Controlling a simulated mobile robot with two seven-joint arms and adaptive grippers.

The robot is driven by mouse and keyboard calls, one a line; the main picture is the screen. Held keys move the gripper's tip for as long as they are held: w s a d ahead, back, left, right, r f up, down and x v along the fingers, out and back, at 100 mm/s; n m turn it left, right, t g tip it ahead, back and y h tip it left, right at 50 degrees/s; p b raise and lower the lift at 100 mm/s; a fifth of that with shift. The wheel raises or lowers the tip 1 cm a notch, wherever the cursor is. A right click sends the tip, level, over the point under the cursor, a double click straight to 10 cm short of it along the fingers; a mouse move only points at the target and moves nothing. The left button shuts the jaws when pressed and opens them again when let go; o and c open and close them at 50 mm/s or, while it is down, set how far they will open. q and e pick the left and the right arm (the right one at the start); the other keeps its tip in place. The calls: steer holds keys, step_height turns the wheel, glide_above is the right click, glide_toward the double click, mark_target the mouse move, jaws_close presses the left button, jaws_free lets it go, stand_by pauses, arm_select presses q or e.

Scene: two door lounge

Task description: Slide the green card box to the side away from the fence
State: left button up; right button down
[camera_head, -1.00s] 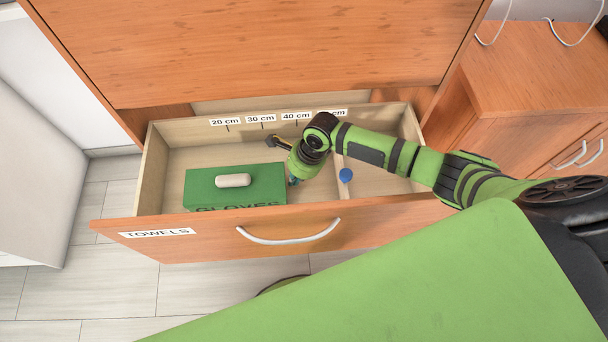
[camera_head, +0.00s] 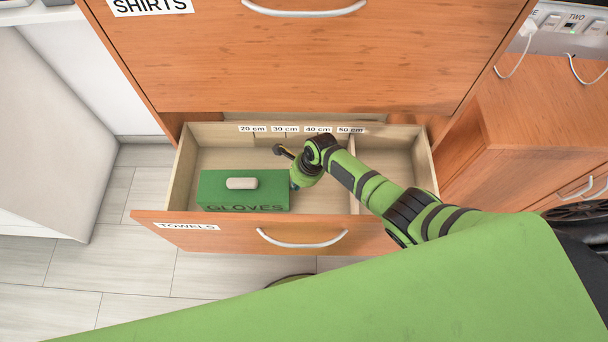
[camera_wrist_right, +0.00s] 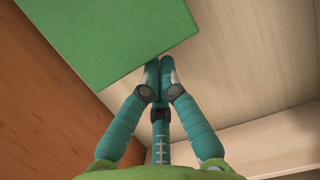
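The green card box (camera_head: 222,194), marked GLOVES, lies in the left compartment of the open drawer (camera_head: 190,234). A pale rounded piece (camera_head: 241,184) lies on its top. A thin wooden divider, the fence (camera_head: 358,172), crosses the drawer to the right of the box, with bare floor between. My right gripper (camera_head: 293,184) is down in the drawer at the box's right side. In the right wrist view its teal fingers (camera_wrist_right: 158,68) are together, with tips at the edge of the green box (camera_wrist_right: 105,40). Contact is hard to tell. My left gripper is not in view.
Distance labels from 20 cm (camera_head: 252,129) to 50 cm (camera_head: 350,130) run along the drawer's back. A narrow free gap lies left of the box. A cabinet front (camera_head: 300,65) stands above the drawer. A wooden side cabinet (camera_head: 535,110) stands at right.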

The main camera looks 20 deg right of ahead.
mark_target(280, 186)
steer(key=a, duration=0.4)
steer(key=shift+w+a+f, duration=0.1)
steer(key=shift+a+f, duration=0.05)
steer(key=shift+f, duration=0.05)
steer(key=shift+w+a, duration=0.15)
steer(key=shift+a, duration=0.3)
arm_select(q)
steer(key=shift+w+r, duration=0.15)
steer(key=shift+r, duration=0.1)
arm_select(e)
steer(key=shift+d, duration=0.1)
steer(key=d+p, duration=0.1)
steer(key=d+r+p, duration=0.1)
steer(key=s+d, duration=0.1)
steer(key=d, duration=0.1)
steer(key=shift+r+p, duration=0.2)
steer(key=shift+p, duration=0.2)
arm_select(q)
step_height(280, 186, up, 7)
steer(key=p, duration=0.4)
arm_select(e)
steer(key=w+v, duration=0.1)
steer(key=v, duration=0.7)
steer(key=shift+s+d+r, duration=0.2)
steer(key=shift+s+r, duration=0.25)
steer(key=shift+s, duration=0.1)
